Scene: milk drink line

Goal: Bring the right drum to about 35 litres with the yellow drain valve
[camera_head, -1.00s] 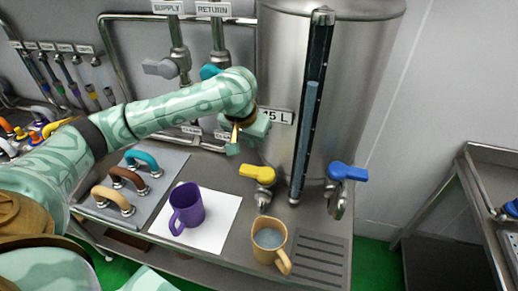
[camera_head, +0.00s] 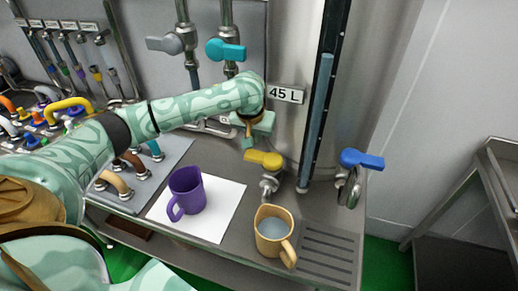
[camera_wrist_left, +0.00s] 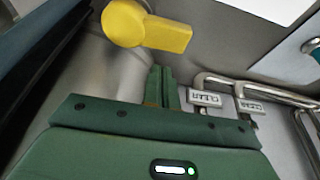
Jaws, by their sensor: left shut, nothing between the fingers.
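The steel drum (camera_head: 290,130) bears a 45 L label (camera_head: 286,94) and a tall sight gauge (camera_head: 320,100) with a blue-grey column reaching high up. The yellow drain valve (camera_head: 264,159) sits low on its front, handle pointing left. It also shows at the top of the left wrist view (camera_wrist_left: 160,32). My left gripper (camera_head: 249,139) is shut and empty, just above and left of the yellow handle; I see no clear contact. In the left wrist view its fingers (camera_wrist_left: 160,85) are together below the handle. A tan mug (camera_head: 272,232) with greyish liquid stands below the valve spout. My right gripper is out of view.
A blue-handled valve (camera_head: 361,159) is at the drum's right. A purple mug (camera_head: 187,190) stands on a white sheet (camera_head: 224,206). Grey (camera_head: 170,44) and teal (camera_head: 226,50) pipe valves are behind my arm. A slotted drain grate (camera_head: 326,255) lies right of the tan mug.

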